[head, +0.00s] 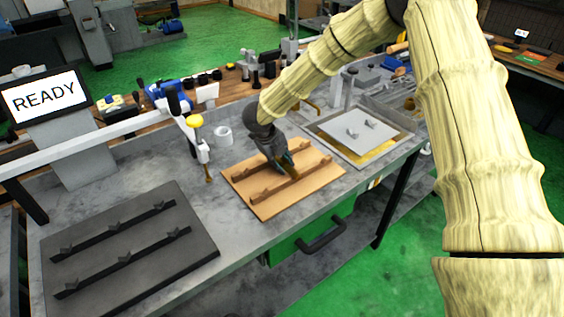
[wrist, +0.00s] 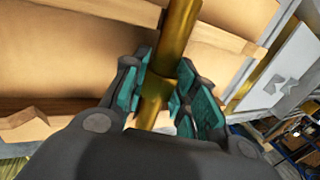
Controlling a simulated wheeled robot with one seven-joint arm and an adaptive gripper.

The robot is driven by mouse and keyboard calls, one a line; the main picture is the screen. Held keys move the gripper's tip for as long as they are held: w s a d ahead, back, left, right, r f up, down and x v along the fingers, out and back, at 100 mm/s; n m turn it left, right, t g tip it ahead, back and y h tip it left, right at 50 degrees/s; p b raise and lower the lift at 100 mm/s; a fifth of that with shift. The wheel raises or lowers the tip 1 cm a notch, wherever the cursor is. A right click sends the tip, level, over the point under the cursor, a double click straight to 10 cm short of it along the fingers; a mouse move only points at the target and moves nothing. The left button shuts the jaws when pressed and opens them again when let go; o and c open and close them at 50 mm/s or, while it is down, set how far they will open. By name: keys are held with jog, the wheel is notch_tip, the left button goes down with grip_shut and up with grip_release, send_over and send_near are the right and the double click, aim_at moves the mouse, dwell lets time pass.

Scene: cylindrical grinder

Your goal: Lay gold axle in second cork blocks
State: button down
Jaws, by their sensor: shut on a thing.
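My gripper (head: 283,163) is low over the tan cork board (head: 250,203), which carries two raised notched cork rails (head: 301,186). In the wrist view my gripper (wrist: 160,92) is shut, its teal pads on both sides of the gold axle (wrist: 178,38). The axle runs up and slightly right through the fingers, above the cork. A notched cork edge (wrist: 22,122) shows at the left of that view. In the head view my gripper mostly hides the axle. I cannot tell whether the axle touches the notches.
A dark board (head: 130,245) with two black notched rails lies at the left, empty. A grey tray (head: 352,131) with small metal parts stands to the right. A white ring (head: 224,136) and a yellow-topped gauge (head: 195,122) stand behind the cork board. A screen (head: 45,95) reads READY.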

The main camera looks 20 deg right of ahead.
jog(key=shift+r, duration=0.1)
jog(key=c, duration=1.1)
grip_release()
jog(key=shift+o, duration=0.2)
jog(key=v, duration=1.2)
